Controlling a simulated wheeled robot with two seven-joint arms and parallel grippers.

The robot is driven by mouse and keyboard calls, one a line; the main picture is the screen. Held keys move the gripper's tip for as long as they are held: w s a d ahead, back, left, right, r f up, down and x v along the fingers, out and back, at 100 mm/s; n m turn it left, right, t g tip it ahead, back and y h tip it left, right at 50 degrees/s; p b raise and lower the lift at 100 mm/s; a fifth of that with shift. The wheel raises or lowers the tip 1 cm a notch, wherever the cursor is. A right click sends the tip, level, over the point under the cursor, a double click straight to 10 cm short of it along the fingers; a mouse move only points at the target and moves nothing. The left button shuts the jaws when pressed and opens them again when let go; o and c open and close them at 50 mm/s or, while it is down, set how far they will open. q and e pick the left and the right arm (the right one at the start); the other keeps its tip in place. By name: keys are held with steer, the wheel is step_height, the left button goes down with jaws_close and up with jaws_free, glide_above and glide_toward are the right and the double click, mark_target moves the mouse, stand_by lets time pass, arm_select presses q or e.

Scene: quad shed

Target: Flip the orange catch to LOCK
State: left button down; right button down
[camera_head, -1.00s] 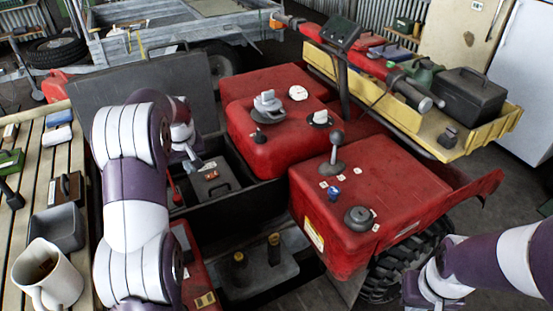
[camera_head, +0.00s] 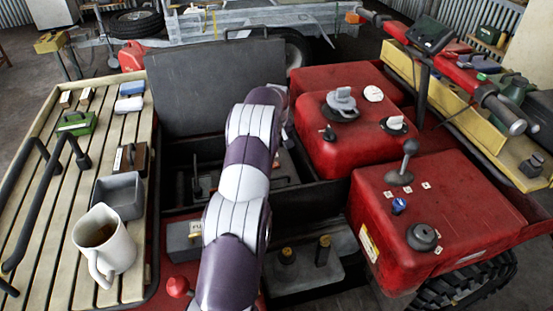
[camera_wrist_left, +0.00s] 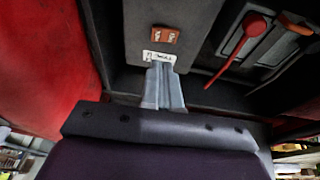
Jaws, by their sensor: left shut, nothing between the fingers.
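The orange catch (camera_wrist_left: 165,36) is in the wrist view, a small orange-brown block with pale marks on a dark grey surface. A white label (camera_wrist_left: 159,57) with dark print lies just below it in that view; I cannot read which way the catch is set. My left gripper (camera_wrist_left: 163,66) is shut and empty. Its grey fingertips are at the label's lower edge, close to the catch and apart from it in the picture. In the head view my left arm reaches into the black open box (camera_head: 325,194) and hides the catch and the gripper. My right gripper is out of view.
A red-handled tool (camera_wrist_left: 238,46) lies right of the catch in the wrist view. The red body (camera_wrist_left: 45,55) rises on the left. In the head view, the raised black lid (camera_head: 215,85) stands behind the arm and a slatted rack (camera_head: 60,225) with a mug (camera_head: 104,243) is left.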

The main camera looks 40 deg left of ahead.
mark_target(276, 165)
arm_select(q)
steer(key=x, duration=0.5)
steer(key=d+x, duration=0.1)
steer(key=x, duration=0.2)
steer(key=shift+s+f+p, duration=0.1)
steer(key=shift+f+p, duration=0.3)
steer(key=shift+f, duration=0.05)
